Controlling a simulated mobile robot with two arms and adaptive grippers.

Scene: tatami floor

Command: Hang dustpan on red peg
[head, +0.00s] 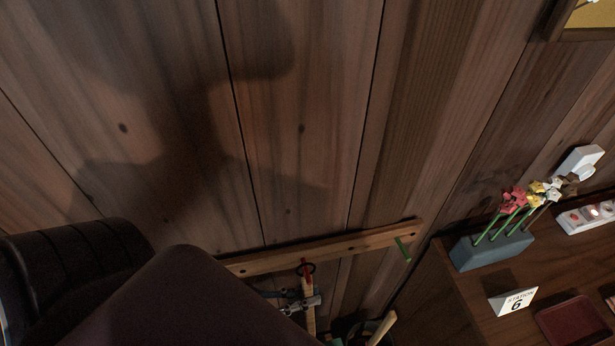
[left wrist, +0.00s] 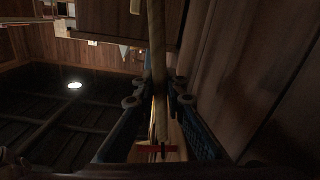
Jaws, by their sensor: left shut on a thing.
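A wooden peg rail (head: 345,248) runs along the plank wall in the head view. A green peg (head: 403,249) sticks out near its right end. Under the rail, a dark loop (head: 306,268) lies over a short red piece, probably the red peg; I cannot tell whether the loop is around it. My left gripper (head: 306,302) is shut on a light wooden handle (head: 311,322), apparently the dustpan's, just below the loop. In the left wrist view the handle (left wrist: 157,60) runs between the fingers of the gripper (left wrist: 158,99), with a red bar (left wrist: 156,148) across it. The pan is not clearly visible. My right gripper is not in view.
A dark wooden table (head: 468,300) at the right holds a blue-grey planter (head: 491,250) with flowers, a "Station 6" card (head: 514,301), a power strip (head: 590,215) and a red tray (head: 572,321). Another wooden stick (head: 382,328) stands low beside my left gripper. My dark arm covers the lower left.

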